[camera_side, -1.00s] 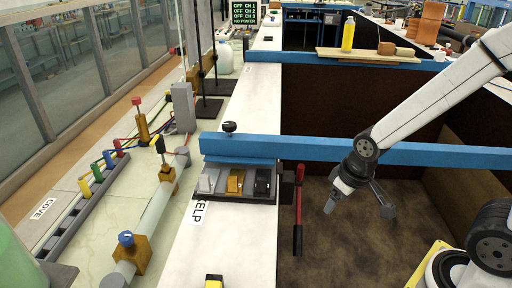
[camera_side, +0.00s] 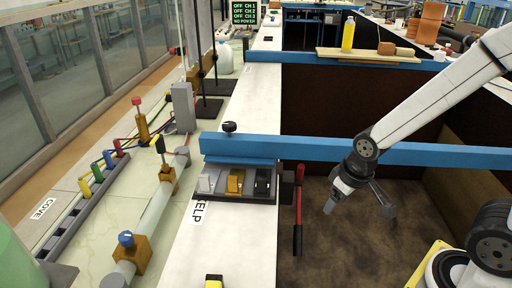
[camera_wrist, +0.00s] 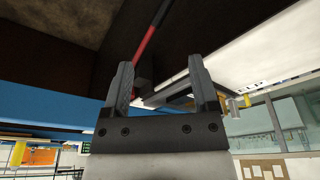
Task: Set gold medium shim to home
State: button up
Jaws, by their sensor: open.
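The gold shim (camera_side: 235,182) sits in a dark tray (camera_side: 220,199) on the white ledge in the side view, between a silver block (camera_side: 207,180) and a black block (camera_side: 263,184). My gripper (camera_side: 358,209) is to the right of the tray, over the brown-floored bay, apart from the blocks. Its two fingers are spread with nothing between them. In the wrist view my gripper (camera_wrist: 161,75) is also open, and I cannot make out the gold shim there.
A red-and-black handle (camera_side: 298,210) stands between the tray and my gripper. A blue beam (camera_side: 340,148) crosses behind them. The brown bay floor (camera_side: 340,250) is clear.

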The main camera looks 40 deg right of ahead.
aim_at(262, 180)
dwell(0.3)
jog(key=w+a+n+t+h, duration=0.1)
jog(key=w+a+n+h, duration=0.1)
jog(key=w+n+h, duration=0.2)
jog(key=w+a+r+n+t+h, duration=0.1)
jog(key=w+a+n+t+h, duration=0.1)
jog(key=w+n, duration=0.5)
jog(key=w+a+r+n+t+h, duration=0.1)
jog(key=w+a+n+h, duration=0.2)
jog(key=n, duration=0.9)
jog(key=shift+w+a+t+h, duration=0.2)
jog(key=shift+w+h, duration=0.65)
jog(key=shift+w, duration=0.05)
jog(key=shift+w+a+t+h, duration=0.15)
jog(key=shift+w+t+h, duration=0.05)
jog(key=shift+w+h, duration=0.65)
jog(key=w+a+r+n+t, duration=0.2)
jog(key=w+a+n+t, duration=0.1)
jog(key=a, duration=0.4)
jog(key=shift+w+r+n+t, duration=0.25)
jog(key=shift+n+t, duration=0.25)
jog(key=shift+t, duration=0.7)
jog(key=shift+f, duration=0.15)
